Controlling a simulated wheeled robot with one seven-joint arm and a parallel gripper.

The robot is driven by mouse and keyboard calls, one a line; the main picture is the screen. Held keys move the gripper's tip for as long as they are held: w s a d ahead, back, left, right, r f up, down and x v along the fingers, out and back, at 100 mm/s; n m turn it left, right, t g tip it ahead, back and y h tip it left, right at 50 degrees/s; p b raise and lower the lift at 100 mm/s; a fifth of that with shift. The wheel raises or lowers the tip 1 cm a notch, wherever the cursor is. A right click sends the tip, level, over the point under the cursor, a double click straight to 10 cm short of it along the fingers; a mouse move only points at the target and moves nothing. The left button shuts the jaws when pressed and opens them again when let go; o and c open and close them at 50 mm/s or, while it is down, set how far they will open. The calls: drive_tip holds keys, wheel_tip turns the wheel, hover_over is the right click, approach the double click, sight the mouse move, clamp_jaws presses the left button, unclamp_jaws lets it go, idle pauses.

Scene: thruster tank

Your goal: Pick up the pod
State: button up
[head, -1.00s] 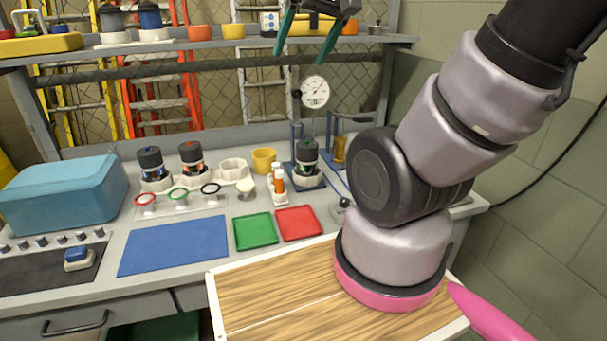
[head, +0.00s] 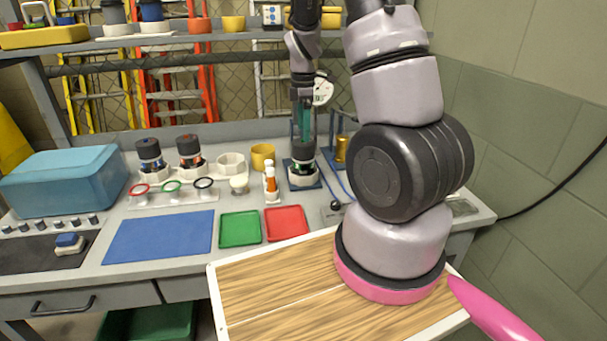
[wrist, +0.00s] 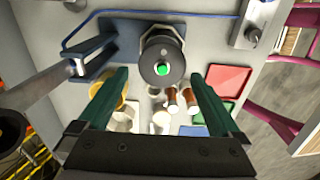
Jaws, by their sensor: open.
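A dark cylindrical pod with a green dot on its top (wrist: 162,68) stands upright in a white base on the blue stand; in the head view, the pod (head: 302,168) is partly hidden by my gripper (head: 304,137). My gripper points down over the pod, open and empty. In the wrist view, the green fingers of my gripper (wrist: 157,76) lie on either side of the pod's line, with the pod top just past the tips. I cannot tell whether the tips reach below its top. Two similar pods, one blue-banded (head: 150,157) and one orange-banded (head: 189,151), stand in a white rack to the left.
A dial gauge (head: 323,92) stands close behind my gripper. A yellow cup (head: 263,157), white-and-orange bottles (head: 271,184), a green tray (head: 240,230) and a red tray (head: 286,223) are nearby. The blue mat (head: 160,237) is clear. A shelf (head: 130,46) runs behind.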

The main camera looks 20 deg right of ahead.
sight(303, 157)
wheel_tip(303, 157, down, 11)
drive_tip(key=shift+s+r, duration=0.15)
idle(0.4)
drive_tip(key=shift+a, duration=0.1)
clamp_jaws()
drive_tip(key=shift+r, duration=0.1)
wheel_tip(303, 157, up, 10)
idle(0.4)
